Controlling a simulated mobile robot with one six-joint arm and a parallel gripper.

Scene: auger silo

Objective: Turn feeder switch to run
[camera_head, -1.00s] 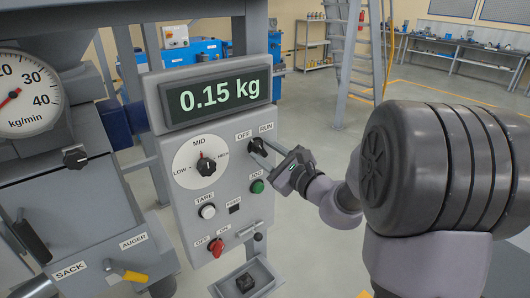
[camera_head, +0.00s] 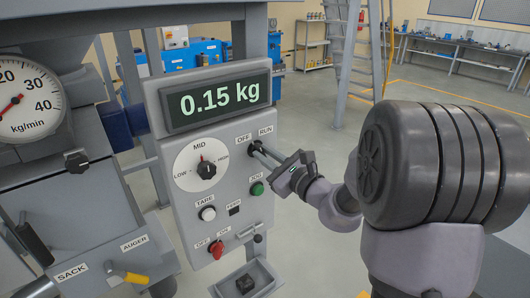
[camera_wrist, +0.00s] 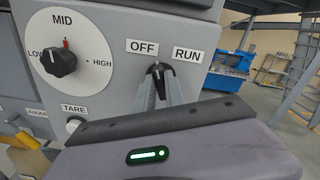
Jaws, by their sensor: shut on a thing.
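The feeder switch (camera_head: 253,146) is a small black knob below the OFF and RUN labels, on the upper right of the grey control panel (camera_head: 225,213). In the wrist view the knob (camera_wrist: 157,70) sits between the two labels, its tip pointing roughly upward; its exact setting is hard to tell. My gripper (camera_head: 259,149) reaches in from the right, with its two grey fingers on either side of the knob. In the wrist view the fingers (camera_wrist: 160,84) are shut on the knob and partly hide its lower part.
The display (camera_head: 218,100) reads 0.15 kg. Close by are the LOW-MID-HIGH dial (camera_head: 206,170), the green JOG button (camera_head: 257,188), the white TARE button (camera_head: 208,213) and a red OFF/ON switch (camera_head: 216,249). A small tray (camera_head: 263,272) juts out below. Open floor lies behind.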

